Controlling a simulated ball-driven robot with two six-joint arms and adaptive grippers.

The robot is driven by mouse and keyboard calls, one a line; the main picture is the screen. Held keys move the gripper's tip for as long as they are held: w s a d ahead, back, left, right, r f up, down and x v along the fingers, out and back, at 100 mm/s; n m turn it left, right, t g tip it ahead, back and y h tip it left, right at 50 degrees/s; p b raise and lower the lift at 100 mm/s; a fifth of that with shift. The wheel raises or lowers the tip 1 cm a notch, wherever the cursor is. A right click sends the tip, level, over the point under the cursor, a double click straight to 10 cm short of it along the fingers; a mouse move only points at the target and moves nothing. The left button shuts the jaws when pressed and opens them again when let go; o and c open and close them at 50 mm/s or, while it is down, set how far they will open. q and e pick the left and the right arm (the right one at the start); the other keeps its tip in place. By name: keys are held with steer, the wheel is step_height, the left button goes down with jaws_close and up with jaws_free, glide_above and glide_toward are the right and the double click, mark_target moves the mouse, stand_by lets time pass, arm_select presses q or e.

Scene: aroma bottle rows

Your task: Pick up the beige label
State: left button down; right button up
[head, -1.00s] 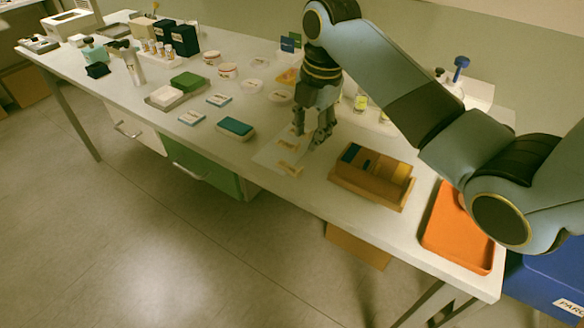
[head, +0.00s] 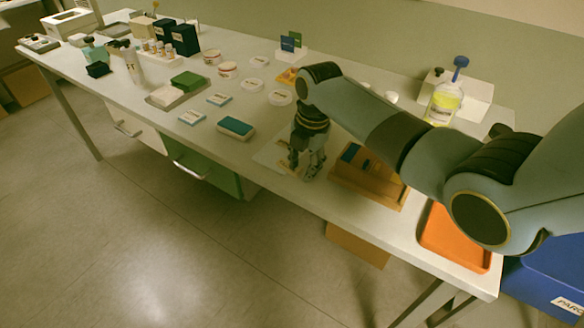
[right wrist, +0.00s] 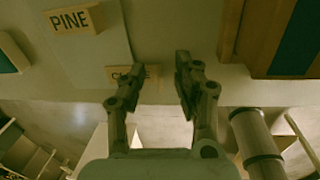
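Two beige labels lie on the pale sheet (head: 268,156) near the front edge of the table. One, reading "PINE" (right wrist: 74,20), is at the upper left in the right wrist view. The other label (right wrist: 150,74) lies below my right gripper, and a finger covers the middle of its word. My right gripper (head: 307,176) points down over the sheet's right side. Its fingers (right wrist: 158,70) are apart, with nothing held between them. In the head view the gripper hides part of the labels. My left gripper is not in view.
A wooden box (head: 366,188) with coloured cards stands close to the right of the gripper. An orange tray (head: 452,243) is farther right. A teal-topped box (head: 236,128) sits to the left. The table's front edge is close to the gripper.

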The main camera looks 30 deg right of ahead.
jaws_close()
stand_by(0.3)
